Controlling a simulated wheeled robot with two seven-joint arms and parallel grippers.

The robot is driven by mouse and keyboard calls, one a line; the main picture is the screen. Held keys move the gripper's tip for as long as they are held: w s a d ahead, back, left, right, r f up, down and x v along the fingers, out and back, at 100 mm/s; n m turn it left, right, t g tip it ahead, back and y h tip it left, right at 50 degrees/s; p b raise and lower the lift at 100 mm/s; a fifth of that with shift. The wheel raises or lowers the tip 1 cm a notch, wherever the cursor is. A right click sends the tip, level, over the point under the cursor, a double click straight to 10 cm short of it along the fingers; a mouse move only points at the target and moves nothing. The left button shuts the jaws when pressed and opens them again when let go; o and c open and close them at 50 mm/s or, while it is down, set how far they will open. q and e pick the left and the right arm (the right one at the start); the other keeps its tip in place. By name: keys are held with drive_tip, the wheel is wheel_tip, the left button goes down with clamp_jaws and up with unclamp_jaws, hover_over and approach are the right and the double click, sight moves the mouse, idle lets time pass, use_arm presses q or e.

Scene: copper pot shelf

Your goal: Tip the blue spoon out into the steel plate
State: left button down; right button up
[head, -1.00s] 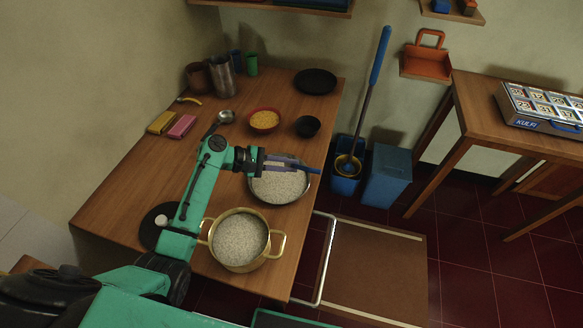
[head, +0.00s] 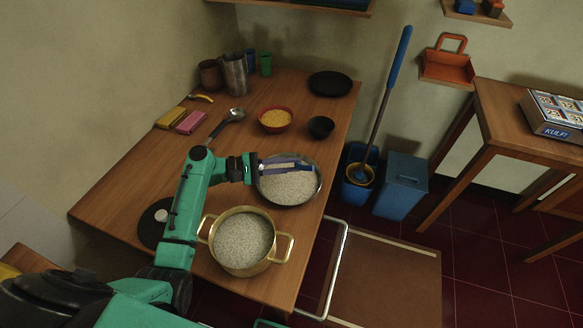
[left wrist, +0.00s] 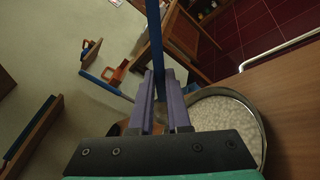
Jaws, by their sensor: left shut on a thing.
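My left gripper (head: 298,163) is shut on the blue spoon (head: 300,166) above the steel plate (head: 290,205). The plate is round and silvery and holds white grains. In the left wrist view, the spoon's blue shaft (left wrist: 156,45) runs up from between the purple fingers (left wrist: 160,95) to the top edge. The spoon's bowl and anything in it cannot be made out. The plate's rim (left wrist: 256,105) shows to the right of the fingers. My right gripper is not in view.
A brass pot (head: 243,271) of grains stands in front of the plate. A red bowl (head: 275,126), a black bowl (head: 321,127), a ladle (head: 236,114) and a black plate (head: 330,84) lie behind. Metal cups (head: 235,75) stand at the back left. The table's right edge is close to the plate.

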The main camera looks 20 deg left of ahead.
use_arm(q)
drive_tip(key=shift+s+a+f+t+h+b, duration=0.2)
drive_tip(key=shift+a+t+h+b, duration=0.3)
drive_tip(key=shift+b, duration=0.65)
drive_tip(key=shift+s+a+f+t+h+b, duration=0.15)
drive_tip(key=shift+a+h+b, duration=0.1)
drive_tip(key=shift+h+b, duration=0.65)
